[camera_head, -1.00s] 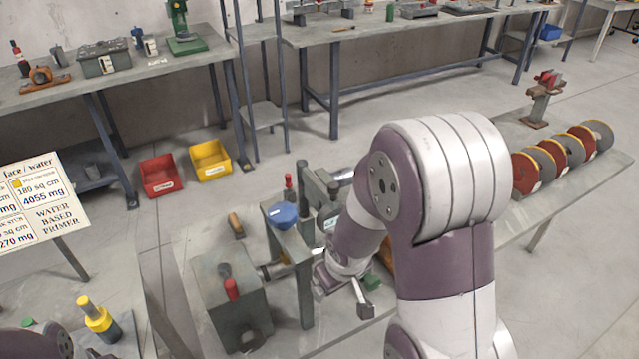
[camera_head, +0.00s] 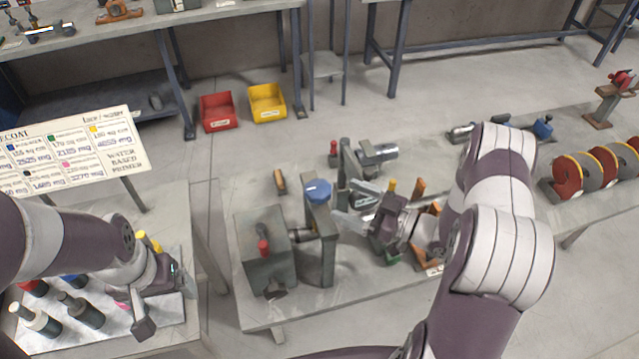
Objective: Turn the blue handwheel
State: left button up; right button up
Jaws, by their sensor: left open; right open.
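The blue handwheel (camera_head: 318,191) sits on top of a grey upright bracket (camera_head: 320,245) on the middle workbench. My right gripper (camera_head: 352,212) is open, just right of the handwheel, with its fingers pointing left toward the bracket. A gap seems to show between its fingers and the wheel, though contact is hard to judge. My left gripper (camera_head: 163,300) is open over the left table, well away from the handwheel, and appears empty.
A grey box with a red-knobbed lever (camera_head: 263,247) stands left of the bracket. Red-and-grey discs (camera_head: 592,168) stand at the bench's right. Coloured bottles (camera_head: 82,309) stand on the left table below a sign (camera_head: 75,155). Red (camera_head: 218,112) and yellow (camera_head: 267,103) bins lie on the floor.

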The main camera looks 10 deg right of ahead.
aim_at(327, 197)
jog(key=p+x, duration=0.2)
jog(key=x, duration=0.5)
jog(key=shift+w+a, duration=0.2)
jog(key=shift+w, duration=0.05)
jog(key=shift+w+a, duration=0.2)
jog(key=shift+a, duration=0.1)
jog(key=c, duration=1)
jog(key=shift+o, duration=0.2)
jog(key=shift+m+t+h, duration=0.5)
jog(key=shift+t, duration=0.1)
jog(key=m+t+h, duration=0.2)
jog(key=m+h, duration=0.1)
jog(key=h, duration=0.1)
jog(key=shift+t, duration=0.4)
